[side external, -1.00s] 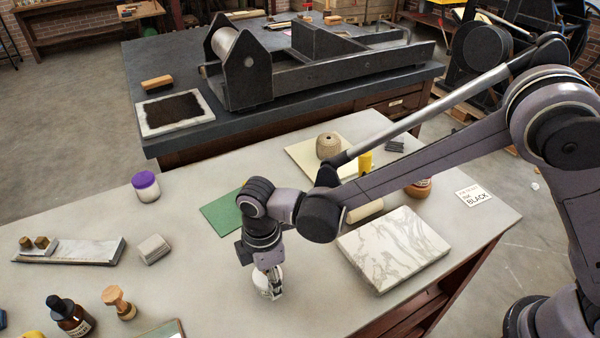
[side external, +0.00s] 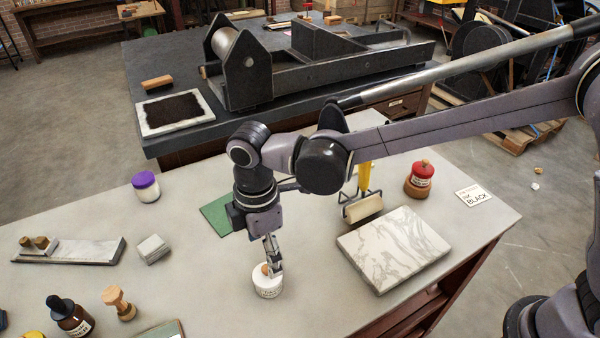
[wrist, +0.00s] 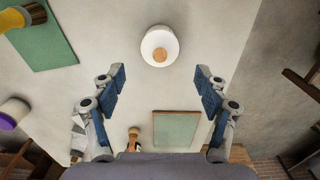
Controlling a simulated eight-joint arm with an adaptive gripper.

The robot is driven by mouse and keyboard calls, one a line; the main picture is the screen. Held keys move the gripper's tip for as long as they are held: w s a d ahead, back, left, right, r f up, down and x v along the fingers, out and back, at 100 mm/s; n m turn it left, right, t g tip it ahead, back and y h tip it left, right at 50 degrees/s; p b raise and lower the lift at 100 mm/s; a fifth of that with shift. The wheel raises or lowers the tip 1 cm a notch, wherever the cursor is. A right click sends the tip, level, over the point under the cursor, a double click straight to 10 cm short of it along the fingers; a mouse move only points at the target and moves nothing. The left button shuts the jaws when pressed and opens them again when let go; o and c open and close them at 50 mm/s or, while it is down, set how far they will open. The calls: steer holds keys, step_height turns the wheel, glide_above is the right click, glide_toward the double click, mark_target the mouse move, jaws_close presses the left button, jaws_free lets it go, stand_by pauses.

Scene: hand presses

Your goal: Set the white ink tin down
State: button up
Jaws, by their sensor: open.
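The white ink tin (side external: 267,286), with a round wooden knob on its lid, stands upright on the pale grey bench top (side external: 215,290). In the wrist view the tin (wrist: 150,56) is seen from above, centred between my fingers and beyond their tips. My gripper (side external: 273,262) is just above the tin, and its fingers hide part of it in the side view. In the wrist view the two blue-padded fingers of my gripper (wrist: 161,82) are spread wide with nothing between them.
A marble slab (side external: 393,250) and a roller (side external: 363,208) lie to the right, with a red-topped tin (side external: 419,180) behind. A green mat (side external: 217,214) is behind my gripper. A purple-lidded jar (side external: 146,187), grey block (side external: 152,249) and wooden-handled tool (side external: 118,303) stand left.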

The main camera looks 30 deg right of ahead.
step_height(320, 180, up, 3)
steer(key=shift+f, duration=0.2)
steer(key=d+r+m+t, duration=0.1)
steer(key=d+r+m, duration=0.15)
steer(key=d, duration=0.35)
steer(key=d+r+m+t+y, duration=0.1)
steer(key=d+r+m, duration=0.15)
steer(key=d, duration=0.35)
steer(key=d+r+m+t, duration=0.1)
steer(key=d+r+m, duration=0.15)
steer(key=d, duration=0.35)
steer(key=s+d+f+m+t, duration=0.1)
steer(key=s+d+m, duration=0.3)
steer(key=d, duration=0.4)
steer(key=s+d+f+m+t+h, duration=0.1)
steer(key=s+d+m+t, duration=0.2)
steer(key=d+m, duration=0.3)
steer(key=shift+s+d+f, duration=0.35)
steer(key=shift+s+d, duration=0.25)
steer(key=shift+d, duration=0.45)
steer(key=shift+m, duration=0.25)
